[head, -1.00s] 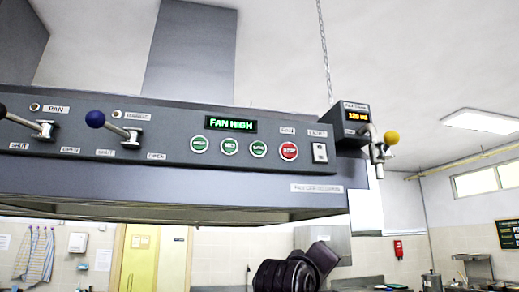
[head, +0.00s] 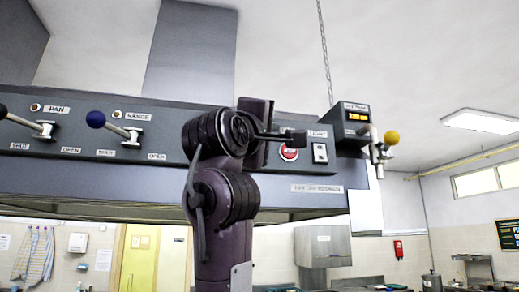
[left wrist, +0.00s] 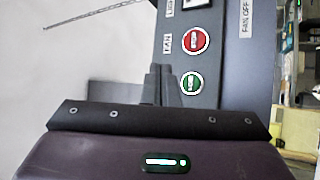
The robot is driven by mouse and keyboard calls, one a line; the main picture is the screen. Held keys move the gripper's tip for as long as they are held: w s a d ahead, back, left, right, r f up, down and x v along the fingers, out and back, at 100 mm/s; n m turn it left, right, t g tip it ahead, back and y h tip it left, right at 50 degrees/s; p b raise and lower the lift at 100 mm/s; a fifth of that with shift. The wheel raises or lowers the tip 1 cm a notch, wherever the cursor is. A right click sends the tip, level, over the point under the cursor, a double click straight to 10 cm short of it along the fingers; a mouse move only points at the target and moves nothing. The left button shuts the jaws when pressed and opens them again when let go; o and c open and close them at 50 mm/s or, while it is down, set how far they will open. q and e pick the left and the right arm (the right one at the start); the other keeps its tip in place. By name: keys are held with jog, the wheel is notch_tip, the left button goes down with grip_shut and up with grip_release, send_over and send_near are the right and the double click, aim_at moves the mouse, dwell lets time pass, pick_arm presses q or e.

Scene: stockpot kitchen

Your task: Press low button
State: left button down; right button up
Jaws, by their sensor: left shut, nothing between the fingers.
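My left gripper (head: 296,137) is raised in front of the hood's control panel, its fingers shut and pointing right across it. In the head view my arm hides the green buttons and the fan display. The red stop button (head: 288,154) shows just below the fingers. In the left wrist view the shut fingers (left wrist: 160,72) appear just left of a green button (left wrist: 191,83), next to the red button (left wrist: 195,40). The green button's lettering is too small to read, and I cannot tell whether the fingers touch the panel. My right gripper is not in view.
A light switch (head: 320,153) sits right of the red button. A lever with a blue knob (head: 95,119) sticks out at the left. A yellow-knobbed lever (head: 391,137) stands at the panel's right end, beside a small display box (head: 354,118).

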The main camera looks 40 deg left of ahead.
pick_arm(q)
jog(key=w+a+p, duration=0.1)
jog(key=w+a, duration=0.4)
jog(key=a, duration=0.1)
jog(key=shift+w+a, duration=0.25)
jog(key=shift+a, duration=0.05)
dwell(1.3)
jog(key=shift+w+a, duration=0.1)
jog(key=shift+a, duration=0.05)
dwell(0.6)
jog(key=shift+w+a, duration=0.2)
